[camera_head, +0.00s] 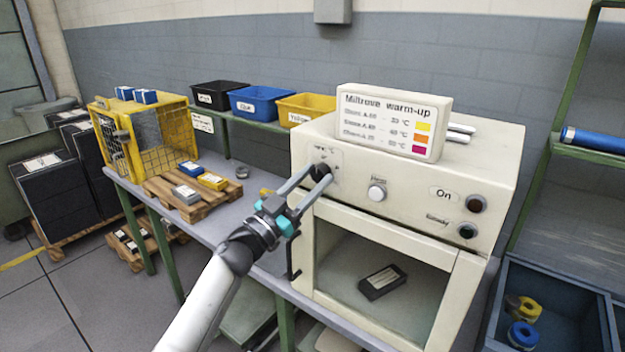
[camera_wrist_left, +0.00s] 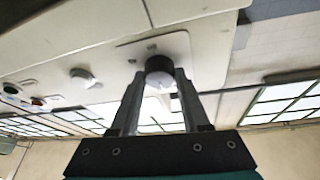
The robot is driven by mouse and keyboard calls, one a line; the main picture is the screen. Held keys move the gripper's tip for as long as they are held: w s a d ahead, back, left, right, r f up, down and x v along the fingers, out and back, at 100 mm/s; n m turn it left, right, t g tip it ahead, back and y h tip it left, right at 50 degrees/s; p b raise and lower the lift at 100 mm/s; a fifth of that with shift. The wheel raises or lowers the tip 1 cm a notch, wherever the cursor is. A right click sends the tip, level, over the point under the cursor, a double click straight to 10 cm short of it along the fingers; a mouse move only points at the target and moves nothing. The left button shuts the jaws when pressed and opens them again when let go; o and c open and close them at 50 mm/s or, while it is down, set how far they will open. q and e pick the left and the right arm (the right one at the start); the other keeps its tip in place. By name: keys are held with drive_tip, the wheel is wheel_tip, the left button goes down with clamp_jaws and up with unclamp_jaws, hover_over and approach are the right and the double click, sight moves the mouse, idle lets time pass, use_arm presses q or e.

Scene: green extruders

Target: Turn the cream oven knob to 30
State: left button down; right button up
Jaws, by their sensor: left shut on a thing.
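The cream oven (camera_head: 475,165) stands on the bench, with a control panel across its upper front. My left gripper (camera_head: 319,173) is shut on the dark knob at the left end of that panel. In the left wrist view this knob (camera_wrist_left: 160,72) shows a black body and a pale face between the two fingers. The gripper hides much of the knob in the head view, and its scale is too small to read. A separate white knob (camera_head: 377,192) sits further right on the panel, clear of the gripper. My right gripper is not in view.
A warm-up sign (camera_head: 388,125) stands on the oven top. A dark button (camera_head: 476,204) and a green button (camera_head: 467,230) are at the panel's right. A dark block (camera_head: 382,282) lies inside the oven. A small pallet (camera_head: 180,208) with boxes stands left on the bench.

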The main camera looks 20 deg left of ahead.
use_arm(q)
drive_tip(key=shift+m, duration=0.5)
drive_tip(key=m+g+h, duration=0.1)
drive_tip(key=m, duration=0.2)
drive_tip(key=m+g+h+p, duration=0.1)
drive_tip(key=m+g, duration=0.1)
drive_tip(key=m, duration=0.2)
drive_tip(key=shift+a+r+p, duration=0.15)
drive_tip(key=shift+p, duration=0.15)
drive_tip(key=m+g+p, duration=0.1)
drive_tip(key=m, duration=0.2)
drive_tip(key=m+g+p, duration=0.1)
drive_tip(key=m+g, duration=0.1)
drive_tip(key=m, duration=0.1)
drive_tip(key=shift+r+m, duration=0.1)
drive_tip(key=shift+m, duration=0.2)
drive_tip(key=shift+c, duration=1.9)
unclamp_jaws()
drive_tip(key=b+v, duration=0.1)
drive_tip(key=v, duration=1.4)
